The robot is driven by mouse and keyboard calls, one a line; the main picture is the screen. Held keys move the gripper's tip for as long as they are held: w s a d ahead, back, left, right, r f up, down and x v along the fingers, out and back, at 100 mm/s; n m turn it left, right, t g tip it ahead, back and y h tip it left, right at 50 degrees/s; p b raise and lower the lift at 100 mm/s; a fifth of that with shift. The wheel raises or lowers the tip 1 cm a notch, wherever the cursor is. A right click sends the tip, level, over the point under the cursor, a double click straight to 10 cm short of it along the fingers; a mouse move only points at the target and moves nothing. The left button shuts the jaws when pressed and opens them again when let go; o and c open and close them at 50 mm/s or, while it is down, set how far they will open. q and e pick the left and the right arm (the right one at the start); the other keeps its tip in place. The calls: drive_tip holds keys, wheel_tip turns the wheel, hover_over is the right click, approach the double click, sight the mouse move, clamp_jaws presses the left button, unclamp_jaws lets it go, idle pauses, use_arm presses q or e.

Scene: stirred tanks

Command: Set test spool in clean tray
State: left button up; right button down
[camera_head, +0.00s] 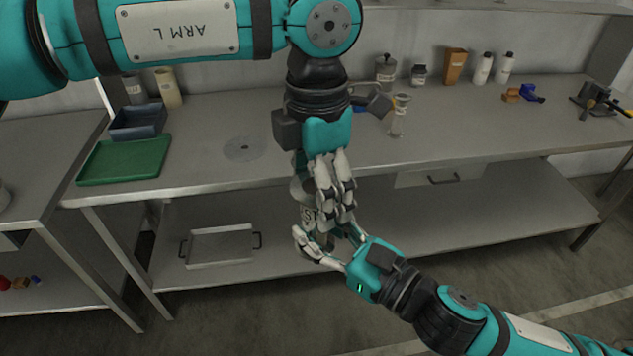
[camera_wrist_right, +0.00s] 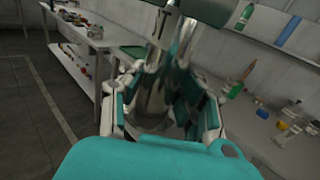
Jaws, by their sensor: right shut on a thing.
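The test spool (camera_head: 308,214) is a grey metal cylinder with a wider flange and lettering, of which "ST" shows. It is held upright in front of the bench edge. My right gripper (camera_head: 328,236) is shut on its lower part; in the right wrist view the shiny spool (camera_wrist_right: 154,95) stands between the fingers. My left gripper (camera_head: 335,188) hangs down over the upper part and hides much of it; whether its fingers grip it is unclear. A green tray (camera_head: 125,160) lies empty on the bench at left. No label shows which tray is the clean one.
A dark blue bin (camera_head: 138,121) stands behind the green tray. A metal tray with handles (camera_head: 220,246) sits on the lower shelf. A round grey disc (camera_head: 244,149) lies on the bench.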

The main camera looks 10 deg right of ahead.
use_arm(q)
drive_tip(key=c, duration=1.1)
drive_tip(key=shift+c, duration=0.8)
use_arm(e)
drive_tip(key=c, duration=1)
unclamp_jaws()
use_arm(q)
clamp_jaws()
use_arm(e)
drive_tip(key=shift+o, duration=0.6)
